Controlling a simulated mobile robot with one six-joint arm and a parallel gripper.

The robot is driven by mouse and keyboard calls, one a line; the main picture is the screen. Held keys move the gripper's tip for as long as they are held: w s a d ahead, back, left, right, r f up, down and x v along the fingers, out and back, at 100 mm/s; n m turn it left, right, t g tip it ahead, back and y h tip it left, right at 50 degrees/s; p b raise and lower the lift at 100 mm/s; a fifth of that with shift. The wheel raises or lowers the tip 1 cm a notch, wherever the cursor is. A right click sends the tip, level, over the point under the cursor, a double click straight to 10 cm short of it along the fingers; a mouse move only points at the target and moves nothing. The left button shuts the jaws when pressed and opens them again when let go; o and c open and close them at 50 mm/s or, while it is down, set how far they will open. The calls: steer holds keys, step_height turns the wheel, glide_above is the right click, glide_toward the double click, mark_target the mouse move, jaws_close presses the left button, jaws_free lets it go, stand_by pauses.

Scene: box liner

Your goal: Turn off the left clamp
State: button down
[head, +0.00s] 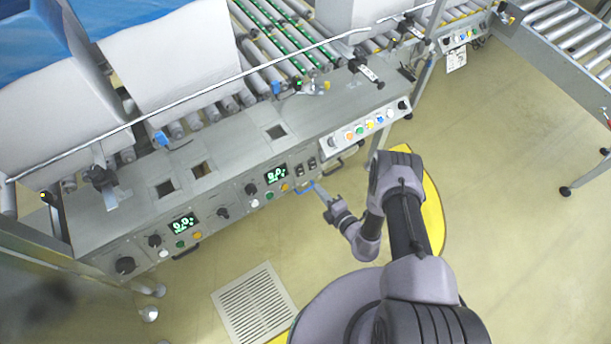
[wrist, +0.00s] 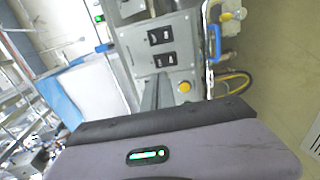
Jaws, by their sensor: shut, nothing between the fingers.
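Two black rocker switches sit side by side on the grey control panel; the left one (head: 299,170) and the right one (head: 312,162) show in the head view. In the wrist view the picture is turned, and the left switch (wrist: 165,60) appears below the right one (wrist: 160,36). Their labels and on/off positions are too small to read. My gripper (head: 315,187) is shut and empty, in front of the panel just below the switches. In the wrist view its fingers (wrist: 150,92) point toward the left switch; contact cannot be told.
A blue handle (wrist: 215,43) sticks out from the panel edge beside the switches. A yellow button (wrist: 184,87) lies close to the fingers. Green displays (head: 276,174) and knobs are to the left, a white button box (head: 360,132) to the right. Floor in front is open.

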mark_target(301, 169)
steer(key=b+x, duration=0.3)
steer(key=x, duration=0.6)
steer(key=shift+w+a+f+b, duration=0.15)
steer(key=shift+w+a+b, duration=0.05)
steer(key=shift+w+b, duration=0.1)
